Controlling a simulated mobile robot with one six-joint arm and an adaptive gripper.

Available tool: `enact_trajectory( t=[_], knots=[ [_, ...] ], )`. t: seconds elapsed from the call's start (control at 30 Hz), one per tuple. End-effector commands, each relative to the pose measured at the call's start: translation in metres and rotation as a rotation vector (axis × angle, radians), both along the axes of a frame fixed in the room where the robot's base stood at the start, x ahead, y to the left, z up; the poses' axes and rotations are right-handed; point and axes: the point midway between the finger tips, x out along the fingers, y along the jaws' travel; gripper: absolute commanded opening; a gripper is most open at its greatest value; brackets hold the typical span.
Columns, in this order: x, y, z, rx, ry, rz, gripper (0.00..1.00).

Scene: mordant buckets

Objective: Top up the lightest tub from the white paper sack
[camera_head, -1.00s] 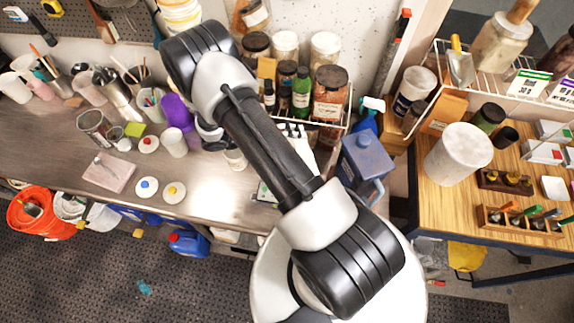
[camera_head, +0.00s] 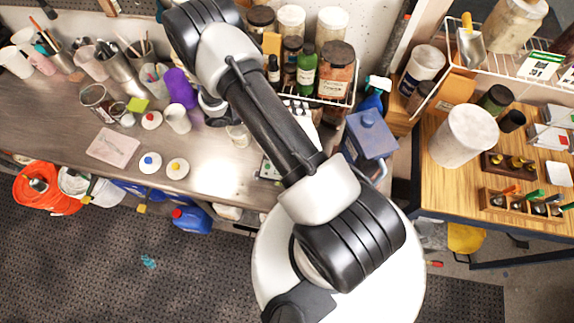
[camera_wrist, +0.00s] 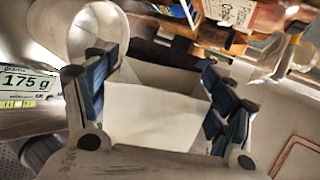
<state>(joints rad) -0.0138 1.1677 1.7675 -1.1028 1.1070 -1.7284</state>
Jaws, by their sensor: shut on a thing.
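In the wrist view my gripper (camera_wrist: 158,110) has its blue-padded fingers on both sides of a white, box-like paper sack (camera_wrist: 150,125) and is shut on it. The sack's upper edge faces away from the camera; its contents do not show. A pale translucent tub (camera_wrist: 88,32) stands beyond the left finger, apart from the sack. A label or display (camera_wrist: 26,84) at the left reads 175 g. In the head view my arm hides most of the gripper. A small whitish tub (camera_head: 238,136) shows beside the arm on the bench. Which tub is lightest cannot be told.
Cups (camera_head: 178,118) and lids (camera_head: 150,162) stand left on the steel bench (camera_head: 60,125). A wire rack of jars (camera_head: 335,70) stands behind my arm, and a blue jug (camera_head: 370,135) stands to its right. A wooden table (camera_head: 440,185) is at the right.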

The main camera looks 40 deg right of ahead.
Motion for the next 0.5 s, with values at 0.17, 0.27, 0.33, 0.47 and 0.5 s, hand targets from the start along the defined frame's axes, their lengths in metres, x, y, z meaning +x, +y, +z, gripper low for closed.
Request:
enact_trajectory(
  t=[0.17,0.27,0.33,0.47,0.5],
  knots=[
    [0.0000,-0.0001,0.0004,-0.001,0.000,0.000,0.27],
    [0.0000,-0.0001,0.0004,-0.001,0.000,0.000,0.27],
    [0.0002,-0.0001,-0.0003,0.000,0.002,0.000,0.27],
    [0.0010,-0.0007,-0.0043,0.007,0.020,-0.001,0.27],
    [0.0013,-0.0008,-0.0057,0.011,0.029,-0.001,0.27]
  ],
)
